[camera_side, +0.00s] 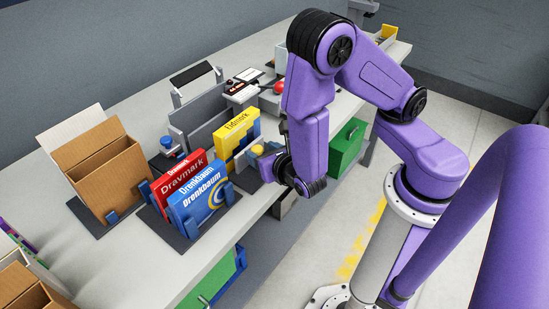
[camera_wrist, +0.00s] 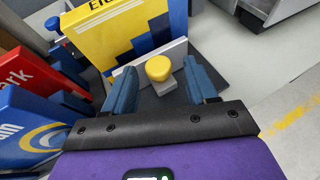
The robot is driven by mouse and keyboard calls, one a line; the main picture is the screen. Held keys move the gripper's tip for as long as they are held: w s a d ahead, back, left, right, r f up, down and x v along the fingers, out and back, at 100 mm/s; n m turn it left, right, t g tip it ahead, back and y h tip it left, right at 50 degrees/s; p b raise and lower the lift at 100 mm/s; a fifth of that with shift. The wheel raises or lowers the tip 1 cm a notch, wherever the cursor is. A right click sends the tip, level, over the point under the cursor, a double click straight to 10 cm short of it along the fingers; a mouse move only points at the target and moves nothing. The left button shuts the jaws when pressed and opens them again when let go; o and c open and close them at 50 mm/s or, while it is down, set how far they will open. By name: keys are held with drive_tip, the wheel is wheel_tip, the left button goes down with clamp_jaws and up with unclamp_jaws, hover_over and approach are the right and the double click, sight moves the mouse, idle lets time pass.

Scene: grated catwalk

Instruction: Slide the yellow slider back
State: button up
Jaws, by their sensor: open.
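The yellow slider is a round yellow knob (camera_wrist: 159,68) on a small grey block, in front of a light grey upright plate (camera_wrist: 152,62). In the wrist view it sits between the two blue fingers of my gripper (camera_wrist: 163,90), which are apart, with space on both sides of the knob. In the side view the knob (camera_side: 257,150) shows just left of my gripper (camera_side: 277,160), whose fingers are mostly hidden there. A yellow box (camera_wrist: 125,30) labelled in dark letters stands upright right behind the plate.
A red box (camera_side: 185,172) and a blue box (camera_side: 203,195) stand upright beside the yellow one. A cardboard box (camera_side: 105,165) is at the left of the bench. A blue knob (camera_side: 166,141) stands behind the red box. The bench's front edge lies close to my gripper.

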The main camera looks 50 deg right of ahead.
drive_tip(key=v, duration=1.7)
drive_tip(key=shift+r, duration=0.2)
drive_tip(key=shift+s+d, duration=0.1)
drive_tip(key=s+d+r+m+g+y, duration=0.2)
drive_tip(key=m+g, duration=0.4)
drive_tip(key=m, duration=0.3)
drive_tip(key=s+d+r+m+g+y, duration=0.2)
drive_tip(key=d+m+g, duration=0.4)
drive_tip(key=m, duration=0.3)
wheel_tip(320, 180, up, 2)
drive_tip(key=shift+s+d+r+m+y, duration=0.3)
drive_tip(key=shift+d+m+y, duration=0.1)
drive_tip(key=shift+y, duration=0.5)
